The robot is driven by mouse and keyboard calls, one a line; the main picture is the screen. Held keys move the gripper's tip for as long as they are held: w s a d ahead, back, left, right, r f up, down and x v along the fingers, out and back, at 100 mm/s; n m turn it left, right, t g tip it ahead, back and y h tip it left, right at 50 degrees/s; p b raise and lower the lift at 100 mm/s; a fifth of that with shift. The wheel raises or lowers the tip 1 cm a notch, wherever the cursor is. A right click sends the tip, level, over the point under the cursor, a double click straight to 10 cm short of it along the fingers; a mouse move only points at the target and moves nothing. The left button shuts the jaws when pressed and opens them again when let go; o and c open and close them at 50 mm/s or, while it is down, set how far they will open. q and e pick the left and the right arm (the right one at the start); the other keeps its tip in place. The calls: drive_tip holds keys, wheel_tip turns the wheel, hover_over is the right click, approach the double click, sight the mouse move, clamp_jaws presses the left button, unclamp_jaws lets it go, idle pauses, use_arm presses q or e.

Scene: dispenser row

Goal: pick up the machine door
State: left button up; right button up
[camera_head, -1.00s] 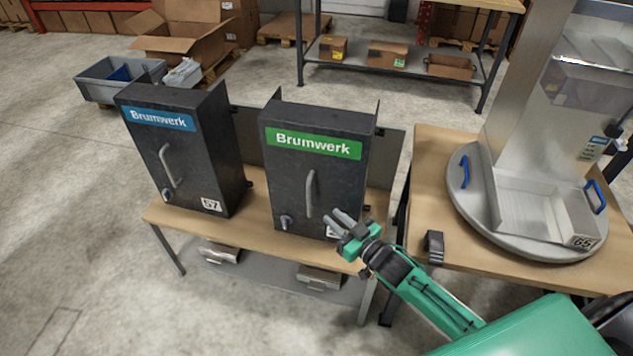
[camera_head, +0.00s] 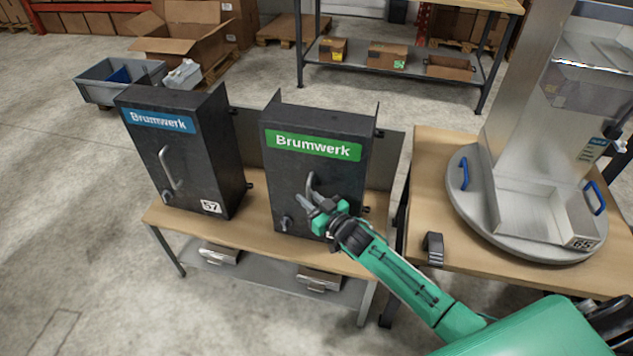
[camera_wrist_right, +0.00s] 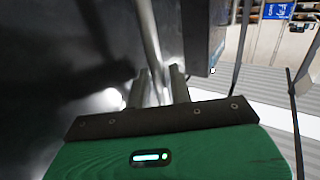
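Two dark boxy machines stand on the bench. The door (camera_head: 290,180) of the green-labelled machine is upright and closed on its front, with a grey bar handle (camera_head: 311,182) and a small latch knob (camera_head: 286,223). The door (camera_head: 150,160) of the blue-labelled machine also looks closed. My right gripper (camera_head: 307,203) is in front of the green-labelled door, at the lower part of its handle. In the right wrist view the fingers (camera_wrist_right: 160,85) are apart, with the bar handle (camera_wrist_right: 148,35) running down between them; contact cannot be told. My left gripper is out of view.
The wooden bench (camera_head: 262,237) carries both machines, with a lower shelf beneath. At right, another table (camera_head: 425,190) holds a round grey turntable (camera_head: 470,215) with a metal dispenser and a small dark block (camera_head: 433,248). Grey bins and cartons sit behind, on the floor.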

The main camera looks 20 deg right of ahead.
drive_tip(key=shift+w, duration=0.1)
clamp_jaws()
idle(1.3)
drive_tip(key=shift+r, duration=0.15)
